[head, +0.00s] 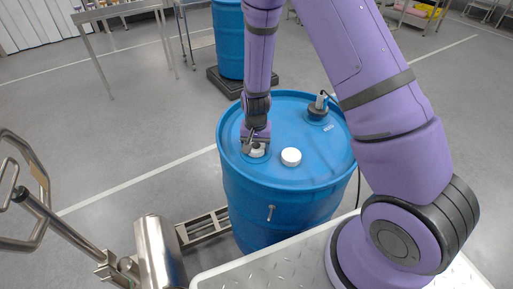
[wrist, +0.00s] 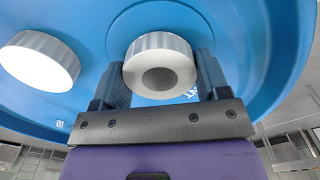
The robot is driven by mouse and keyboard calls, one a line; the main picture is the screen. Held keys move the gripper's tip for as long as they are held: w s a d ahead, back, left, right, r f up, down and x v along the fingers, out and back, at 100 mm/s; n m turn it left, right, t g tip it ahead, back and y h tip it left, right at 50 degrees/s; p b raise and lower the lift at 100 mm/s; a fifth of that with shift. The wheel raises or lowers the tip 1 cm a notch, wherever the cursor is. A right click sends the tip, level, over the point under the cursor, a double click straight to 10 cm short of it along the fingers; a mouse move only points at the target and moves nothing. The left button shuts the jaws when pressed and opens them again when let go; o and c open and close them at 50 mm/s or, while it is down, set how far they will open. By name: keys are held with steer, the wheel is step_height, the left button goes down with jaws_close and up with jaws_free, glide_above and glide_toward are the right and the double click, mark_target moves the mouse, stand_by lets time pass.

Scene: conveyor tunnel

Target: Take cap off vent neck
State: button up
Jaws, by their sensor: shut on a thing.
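The blue drum (head: 290,180) stands upright in front of me. My gripper (head: 256,148) points down at the left part of its lid. In the wrist view my gripper (wrist: 160,68) has one dark finger on each side of a ribbed white cap with a round grey centre (wrist: 178,50), and is shut on it. This cap sits over a round blue recess in the lid; the neck under it is hidden, and I cannot tell whether the cap is seated or raised. A second, plain white cap (head: 291,156) is on the lid to the right; it also shows in the wrist view (wrist: 40,60).
A fitting with a dark base and grey top (head: 318,108) stands on the lid at the back right, with a cable. Another blue drum (head: 229,40) stands behind on a dark pallet. A metal table (head: 118,12) is at the back left.

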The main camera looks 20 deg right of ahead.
steer(key=n, duration=0.4)
steer(key=shift+n, duration=0.3)
steer(key=n, duration=0.2)
steer(key=shift+n, duration=1.4)
steer(key=n, duration=0.3)
steer(key=shift+n, duration=1.1)
